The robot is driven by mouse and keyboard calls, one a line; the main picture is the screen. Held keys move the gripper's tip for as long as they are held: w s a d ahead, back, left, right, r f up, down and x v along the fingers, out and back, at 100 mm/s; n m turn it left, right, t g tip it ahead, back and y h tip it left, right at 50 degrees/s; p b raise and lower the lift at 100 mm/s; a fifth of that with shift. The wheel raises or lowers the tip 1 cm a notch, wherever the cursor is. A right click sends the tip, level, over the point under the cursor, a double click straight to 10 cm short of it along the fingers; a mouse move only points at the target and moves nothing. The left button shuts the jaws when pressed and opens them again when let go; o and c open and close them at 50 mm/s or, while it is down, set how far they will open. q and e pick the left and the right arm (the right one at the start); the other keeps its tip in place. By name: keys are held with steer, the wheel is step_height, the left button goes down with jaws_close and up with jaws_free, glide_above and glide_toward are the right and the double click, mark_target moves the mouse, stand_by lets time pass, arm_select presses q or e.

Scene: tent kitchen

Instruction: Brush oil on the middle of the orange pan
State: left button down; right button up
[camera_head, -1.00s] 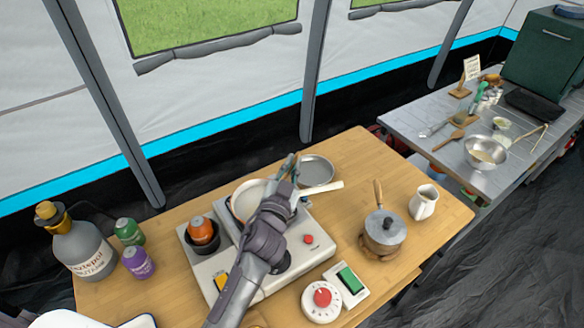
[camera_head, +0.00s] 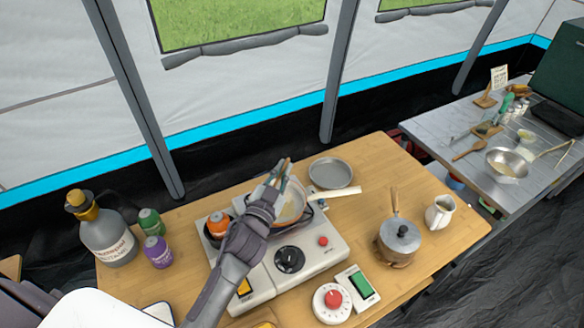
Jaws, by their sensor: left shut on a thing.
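The orange pan (camera_head: 292,208) sits on the stove (camera_head: 318,252), with a pale inside, an orange-brown rim and a pale handle pointing right. My left gripper (camera_head: 281,172) is over the pan's left and far side, shut on a thin thing that is probably the brush. The gripper hides most of that thing and part of the pan. I cannot tell whether its tip touches the pan. An orange-capped bottle (camera_head: 218,224) stands at the stove's left, partly behind my arm. My right gripper is out of view.
A grey plate (camera_head: 331,172) lies behind the pan. A lidded pot (camera_head: 398,238) and a white jug (camera_head: 439,212) stand to the right. A large bottle (camera_head: 107,240), green jar (camera_head: 150,222) and purple jar (camera_head: 158,252) stand left. A timer (camera_head: 332,301) is in front.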

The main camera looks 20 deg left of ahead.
arm_select(q)
steer(key=shift+s+a, duration=0.25)
steer(key=shift+a, duration=0.4)
steer(key=shift+r, duration=0.1)
step_height(320, 180, up, 6)
steer(key=p, duration=0.6)
step_height(320, 180, up, 3)
steer(key=p, duration=0.3)
stand_by(0.6)
